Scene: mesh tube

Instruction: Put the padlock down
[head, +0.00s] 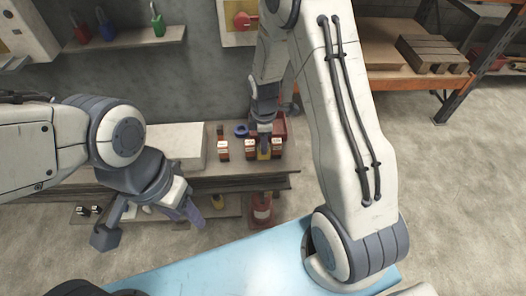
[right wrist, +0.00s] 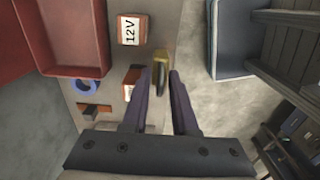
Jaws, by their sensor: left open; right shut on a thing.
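The yellow padlock (head: 263,150) is over the bench top among the batteries in the head view. It also shows in the right wrist view (right wrist: 160,60), end-on between the fingertips. My right gripper (head: 264,137) is shut on it, and its two fingers (right wrist: 161,80) flank it. Whether the padlock touches the bench I cannot tell. My left gripper (head: 148,226) is open and empty, in front of the bench at the left. Red, blue and green padlocks (head: 158,24) stand on the upper left wall shelf.
The bench (head: 205,184) holds red-and-white batteries (head: 223,150), a blue ring (head: 241,131) and a red bin (right wrist: 75,70). A pale box (head: 175,143) stands left. A light blue surface (head: 225,268) lies nearer me.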

